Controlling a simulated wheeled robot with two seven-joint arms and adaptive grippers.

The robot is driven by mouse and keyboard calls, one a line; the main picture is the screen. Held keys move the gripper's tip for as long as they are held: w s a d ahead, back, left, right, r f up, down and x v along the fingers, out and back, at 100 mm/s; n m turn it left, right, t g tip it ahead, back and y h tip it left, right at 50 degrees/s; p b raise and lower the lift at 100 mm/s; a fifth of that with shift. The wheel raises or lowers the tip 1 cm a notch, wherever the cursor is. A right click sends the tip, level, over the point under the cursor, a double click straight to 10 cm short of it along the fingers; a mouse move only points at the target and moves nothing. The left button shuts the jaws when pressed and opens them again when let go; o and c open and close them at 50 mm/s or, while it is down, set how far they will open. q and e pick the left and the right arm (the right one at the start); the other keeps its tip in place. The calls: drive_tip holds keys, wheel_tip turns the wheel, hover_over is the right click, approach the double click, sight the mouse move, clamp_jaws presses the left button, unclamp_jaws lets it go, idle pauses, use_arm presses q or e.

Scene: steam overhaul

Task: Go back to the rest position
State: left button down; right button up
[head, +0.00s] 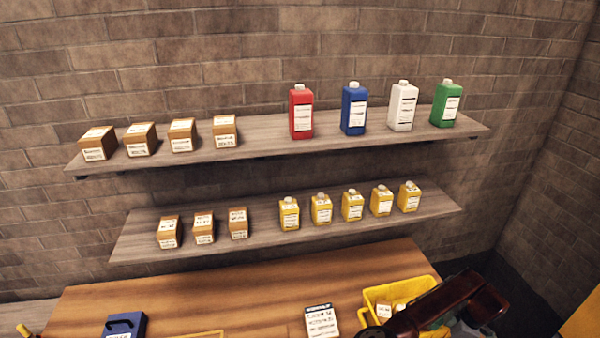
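Neither of my grippers shows in the head view. A dark, glossy part that looks like a link of my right arm crosses the bottom right corner, in front of a yellow crate (385,291). The crate stands on the wooden table (240,285) and holds small boxes or bottles, partly hidden by the dark part. Whether anything is held cannot be seen.
An upper shelf (262,138) bears several brown boxes and red, blue, white and green bottles. A lower shelf (260,238) bears brown boxes and yellow bottles. On the table are a blue case (125,325) and a labelled card (321,321).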

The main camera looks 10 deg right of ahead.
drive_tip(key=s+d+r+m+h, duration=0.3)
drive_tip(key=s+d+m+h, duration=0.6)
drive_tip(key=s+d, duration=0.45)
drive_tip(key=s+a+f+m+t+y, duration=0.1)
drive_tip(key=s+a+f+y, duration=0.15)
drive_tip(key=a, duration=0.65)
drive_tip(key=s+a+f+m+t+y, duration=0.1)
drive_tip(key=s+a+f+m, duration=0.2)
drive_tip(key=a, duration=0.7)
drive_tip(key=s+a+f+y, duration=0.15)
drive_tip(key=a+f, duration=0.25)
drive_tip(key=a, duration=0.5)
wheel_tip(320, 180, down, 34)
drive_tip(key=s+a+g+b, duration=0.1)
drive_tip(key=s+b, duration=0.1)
drive_tip(key=b, duration=0.4)
use_arm(q)
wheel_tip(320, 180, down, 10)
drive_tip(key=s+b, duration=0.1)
drive_tip(key=b, duration=0.3)
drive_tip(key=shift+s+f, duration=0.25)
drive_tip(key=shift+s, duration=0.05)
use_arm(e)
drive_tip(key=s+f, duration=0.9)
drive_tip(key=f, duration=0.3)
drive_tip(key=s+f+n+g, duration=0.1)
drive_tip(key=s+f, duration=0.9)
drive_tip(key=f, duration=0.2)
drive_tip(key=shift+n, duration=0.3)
